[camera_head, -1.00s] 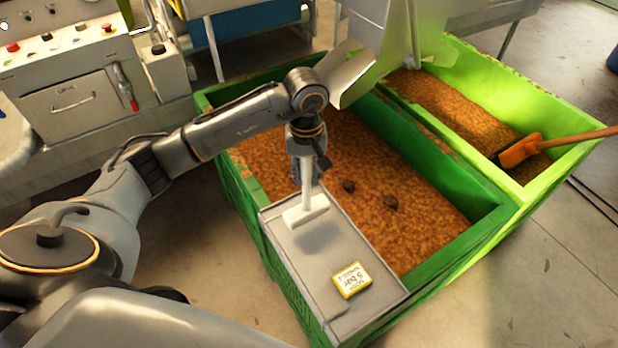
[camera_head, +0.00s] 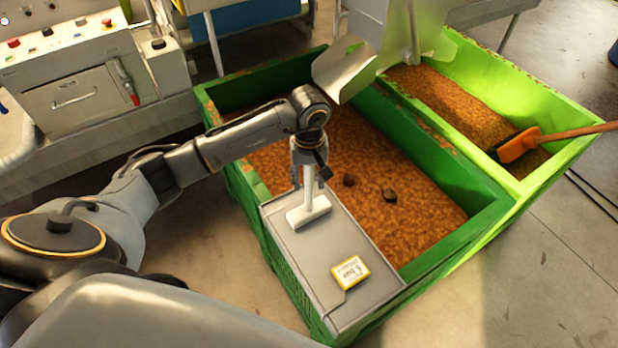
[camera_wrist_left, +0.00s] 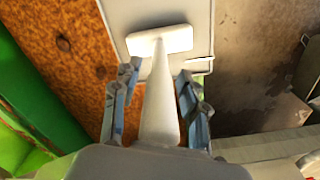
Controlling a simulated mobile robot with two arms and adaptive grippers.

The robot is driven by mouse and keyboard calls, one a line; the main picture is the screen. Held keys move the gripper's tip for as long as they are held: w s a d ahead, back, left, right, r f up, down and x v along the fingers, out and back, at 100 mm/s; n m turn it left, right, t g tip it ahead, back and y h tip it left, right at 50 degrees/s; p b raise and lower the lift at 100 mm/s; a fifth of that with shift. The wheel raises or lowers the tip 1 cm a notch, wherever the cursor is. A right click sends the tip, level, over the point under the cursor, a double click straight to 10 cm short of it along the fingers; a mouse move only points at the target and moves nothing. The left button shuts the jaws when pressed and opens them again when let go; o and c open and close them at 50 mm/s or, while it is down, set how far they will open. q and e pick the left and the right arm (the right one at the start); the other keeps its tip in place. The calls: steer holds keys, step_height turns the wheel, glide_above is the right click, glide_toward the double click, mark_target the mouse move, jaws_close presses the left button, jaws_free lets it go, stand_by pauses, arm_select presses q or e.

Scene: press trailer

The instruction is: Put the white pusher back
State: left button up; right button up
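The white pusher (camera_head: 309,208) stands upright on the grey board (camera_head: 318,262), its flat head down on the board's far left end. Its handle rises up between the fingers of my left gripper (camera_head: 308,178). In the left wrist view the handle (camera_wrist_left: 159,110) runs between the two fingers of my left gripper (camera_wrist_left: 158,85), with a gap on each side, so the gripper is open around it. The top of the handle is hidden by the gripper. My right gripper is not in view.
The board lies across the near end of a green crate (camera_head: 262,246) full of brown pomace (camera_head: 400,175). Two dark lumps sit on the pomace.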

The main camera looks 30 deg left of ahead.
arm_select(q)
steer(key=shift+r, duration=0.15)
steer(key=shift+w+r, duration=0.1)
steer(key=shift+r, duration=0.15)
step_height(320, 180, up, 11)
steer(key=b, duration=0.3)
steer(key=shift+f, duration=0.2)
steer(key=shift+r+b, duration=0.3)
steer(key=shift+r, duration=0.2)
